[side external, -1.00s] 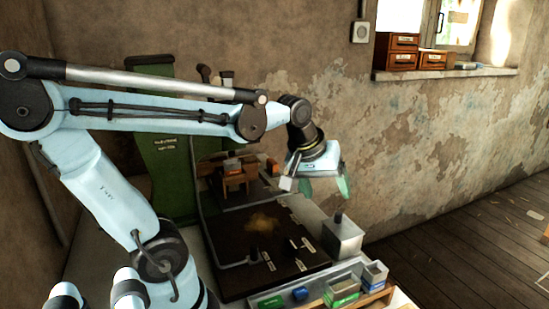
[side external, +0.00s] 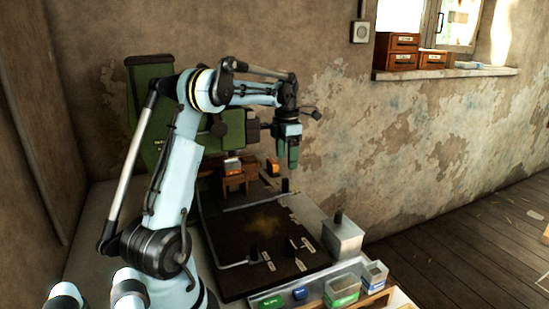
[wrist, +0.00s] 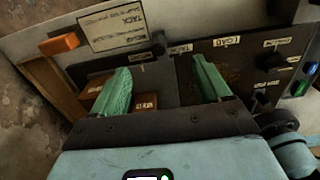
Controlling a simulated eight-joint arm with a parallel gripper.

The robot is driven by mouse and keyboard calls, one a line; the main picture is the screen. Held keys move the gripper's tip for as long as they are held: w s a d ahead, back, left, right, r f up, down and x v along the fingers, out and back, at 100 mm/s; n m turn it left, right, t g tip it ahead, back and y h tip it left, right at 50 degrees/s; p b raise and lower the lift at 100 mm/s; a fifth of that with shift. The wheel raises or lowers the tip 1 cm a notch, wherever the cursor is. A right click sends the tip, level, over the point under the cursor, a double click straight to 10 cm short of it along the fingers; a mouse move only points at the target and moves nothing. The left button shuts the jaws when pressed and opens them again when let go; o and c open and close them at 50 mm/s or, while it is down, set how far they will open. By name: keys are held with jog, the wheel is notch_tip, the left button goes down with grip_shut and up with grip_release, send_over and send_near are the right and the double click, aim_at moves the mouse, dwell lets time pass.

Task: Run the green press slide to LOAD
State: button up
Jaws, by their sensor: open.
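The green press (side external: 150,90) stands against the back wall in the side view, and its green head (side external: 225,130) is partly hidden by my arm. I cannot tell which part is the slide. My gripper (side external: 288,160) points down, right of the press head and above the back of the dark board. In the wrist view my gripper (wrist: 163,88) has its green fingers spread wide with nothing held. A white LOAD label (wrist: 228,41) lies on the dark board beyond the right finger. A dark knob (wrist: 158,42) shows beyond the gap between the fingers.
The dark board (side external: 240,285) carries several white labels and two rods with upright dark knobs, one at the back (side external: 285,185) and one in front (side external: 253,254). A grey box (side external: 343,240) stands at right. Wooden blocks (side external: 236,182) sit near the press. Coloured bins (side external: 342,293) line the front.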

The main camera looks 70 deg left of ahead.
aim_at(286, 179)
notch_tip(286, 179, down, 10)
jog(key=shift+a, duration=0.1)
dwell(0.4)
